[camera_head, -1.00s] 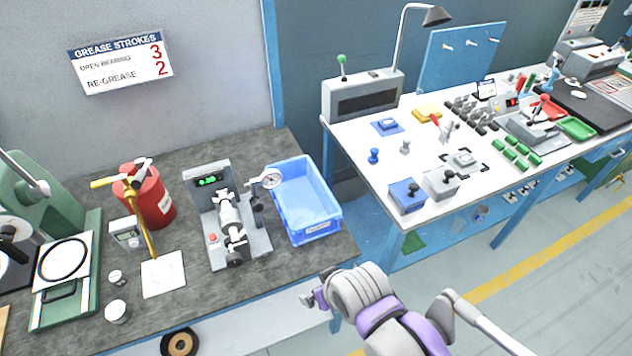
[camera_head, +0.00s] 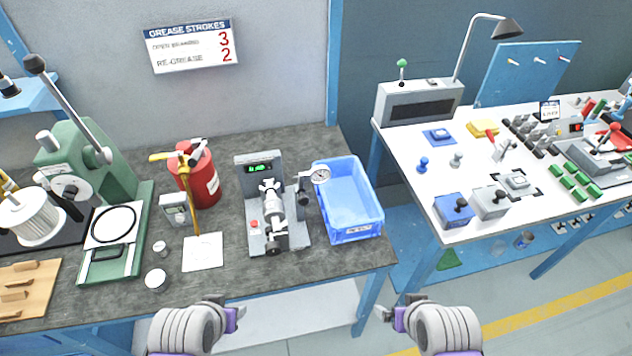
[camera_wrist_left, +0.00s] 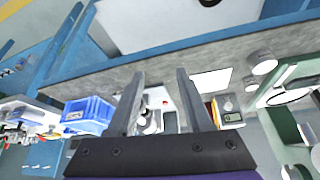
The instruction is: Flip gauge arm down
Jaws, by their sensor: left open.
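The gauge arm with its round dial (camera_head: 320,176) stands raised at the right side of the grey bench fixture (camera_head: 252,240). The fixture has a green display at the back and a silver cylindrical part clamped along its middle. My left gripper (camera_head: 236,316) is in front of the bench edge, below and apart from the fixture. In the left wrist view its two fingers (camera_wrist_left: 160,76) are spread with nothing held, and the fixture shows partly between and beyond them. My right gripper (camera_head: 386,314) is in front of the bench to the right, apart from everything; its jaw opening is unclear.
A blue bin (camera_head: 348,232) stands close to the right of the gauge arm. A red grease can (camera_head: 206,182), a white sheet (camera_head: 203,254) and a green press (camera_head: 133,240) are to the left. A white table (camera_head: 470,222) stands farther right.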

